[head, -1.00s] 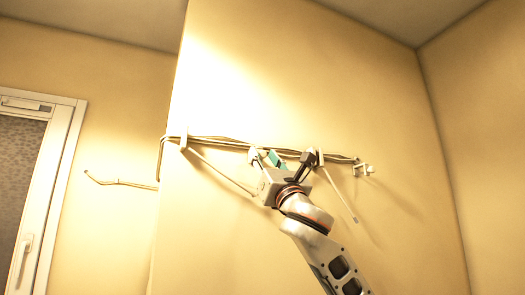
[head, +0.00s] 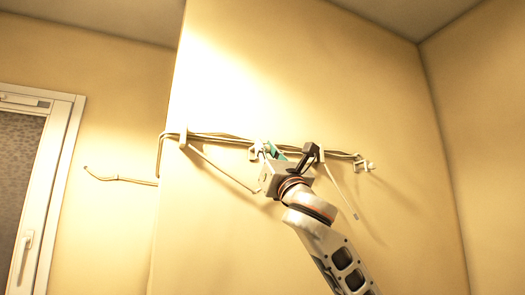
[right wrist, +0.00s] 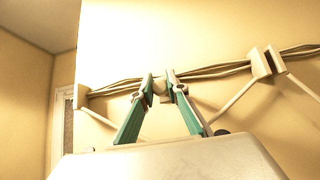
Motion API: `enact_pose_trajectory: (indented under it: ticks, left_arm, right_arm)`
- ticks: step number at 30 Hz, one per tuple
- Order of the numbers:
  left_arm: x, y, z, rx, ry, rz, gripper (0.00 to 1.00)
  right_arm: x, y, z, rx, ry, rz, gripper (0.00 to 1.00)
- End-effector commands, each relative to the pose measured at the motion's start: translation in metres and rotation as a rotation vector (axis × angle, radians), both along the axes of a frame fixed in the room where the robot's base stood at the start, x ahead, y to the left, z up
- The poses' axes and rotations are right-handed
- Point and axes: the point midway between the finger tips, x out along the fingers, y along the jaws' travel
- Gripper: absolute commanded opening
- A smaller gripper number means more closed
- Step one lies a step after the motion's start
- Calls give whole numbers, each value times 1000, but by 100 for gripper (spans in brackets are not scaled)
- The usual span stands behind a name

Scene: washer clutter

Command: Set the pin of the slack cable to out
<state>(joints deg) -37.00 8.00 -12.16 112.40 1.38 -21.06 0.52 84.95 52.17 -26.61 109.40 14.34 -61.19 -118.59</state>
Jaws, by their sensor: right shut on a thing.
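A bundle of slack cables (head: 225,138) runs along the wall through several pale clips. My right gripper (head: 264,150) is raised to the bundle near its middle, and its arm comes up from below. In the right wrist view, the green-padded fingers of my right gripper (right wrist: 161,82) are closed around a small pale piece (right wrist: 160,86) at the cable. This piece looks like a clip or pin, but the fingers hide much of it. I cannot tell its setting. My left gripper is not in view.
A pale clip (head: 183,140) holds the bundle at the wall's left corner. Thin rods slant down from the cable, one on the left (head: 222,170) and one on the right (head: 341,188). A white-framed window (head: 62,150) is at far left. The wall below is clear.

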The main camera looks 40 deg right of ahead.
Motion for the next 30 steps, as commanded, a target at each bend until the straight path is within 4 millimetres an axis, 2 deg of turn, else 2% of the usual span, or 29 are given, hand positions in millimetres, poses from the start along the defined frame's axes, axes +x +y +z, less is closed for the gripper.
enact_pose_trajectory:
  ticks: [4, 12, 13, 15, 25, 30]
  left_arm:
    - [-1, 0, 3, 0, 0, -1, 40]
    - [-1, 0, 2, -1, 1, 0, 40]
    - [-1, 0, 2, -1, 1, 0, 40]
    - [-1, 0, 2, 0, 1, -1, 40]
    - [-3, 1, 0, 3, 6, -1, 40]
    - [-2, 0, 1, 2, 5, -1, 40]
  right_arm:
    - [-12, 5, 0, -2, 0, 1, 0]
    - [-13, 5, 0, -2, -1, 1, 0]
    - [-13, 5, 0, -2, -1, 1, 20]
    - [-13, 5, 0, -2, -1, 1, 32]
    - [-13, 5, -1, -1, 0, 1, 32]
    - [-21, 7, -11, -2, 1, -1, 32]
